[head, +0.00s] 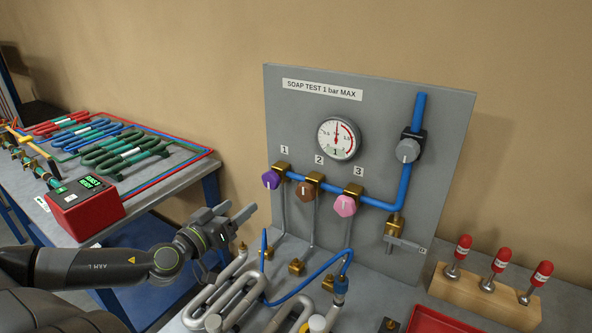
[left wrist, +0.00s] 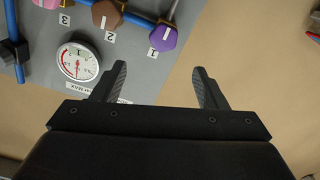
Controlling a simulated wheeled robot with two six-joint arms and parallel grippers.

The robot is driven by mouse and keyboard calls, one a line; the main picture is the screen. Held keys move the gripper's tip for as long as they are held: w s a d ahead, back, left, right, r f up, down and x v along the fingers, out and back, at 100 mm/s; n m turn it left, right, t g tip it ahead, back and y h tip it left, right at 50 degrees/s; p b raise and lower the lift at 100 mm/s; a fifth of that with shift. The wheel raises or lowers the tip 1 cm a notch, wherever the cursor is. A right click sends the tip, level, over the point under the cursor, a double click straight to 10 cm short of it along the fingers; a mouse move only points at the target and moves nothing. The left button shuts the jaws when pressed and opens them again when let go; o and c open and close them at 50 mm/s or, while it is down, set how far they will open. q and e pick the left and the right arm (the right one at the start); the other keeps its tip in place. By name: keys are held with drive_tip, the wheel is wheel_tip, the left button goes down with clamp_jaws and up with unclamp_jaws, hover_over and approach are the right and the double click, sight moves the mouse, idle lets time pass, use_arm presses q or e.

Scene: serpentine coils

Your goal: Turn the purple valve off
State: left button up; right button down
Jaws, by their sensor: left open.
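The purple valve (head: 270,180) is a knob under label 1 on the grey test panel (head: 390,105), at the left end of the blue pipe. A white mark on it looks roughly upright. My left gripper (head: 243,212) is open and empty, to the left of the purple valve and a little below it, apart from it. In the left wrist view the purple valve (left wrist: 163,38) lies beyond the open fingers (left wrist: 160,85), a little above the gap between them. A brown knob (head: 304,192) and a pink knob (head: 345,206) sit to its right. My right gripper is not in view.
A round gauge (head: 338,138) is above the knobs. Grey serpentine pipes (head: 235,290) and a blue hose (head: 305,278) lie below the panel. Red-handled tools (head: 497,262) stand in a wooden block at right. A red box (head: 87,207) and coils are on the left table.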

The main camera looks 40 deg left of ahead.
use_arm(q)
drive_tip(key=a, duration=0.1)
drive_tip(key=b, duration=0.3)
approach(268, 181)
drive_tip(key=w, duration=0.9)
drive_tip(key=w+a, duration=0.1)
drive_tip(key=w, duration=0.1)
drive_tip(key=shift+w+a+r+p, duration=0.1)
drive_tip(key=shift+w+p, duration=0.2)
drive_tip(key=shift+p, duration=0.1)
drive_tip(key=shift+w, duration=0.65)
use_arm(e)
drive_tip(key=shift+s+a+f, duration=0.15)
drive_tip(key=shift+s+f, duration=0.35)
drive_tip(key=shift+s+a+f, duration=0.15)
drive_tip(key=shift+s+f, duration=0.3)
use_arm(q)
drive_tip(key=shift+c, duration=0.4)
drive_tip(key=c, duration=0.9)
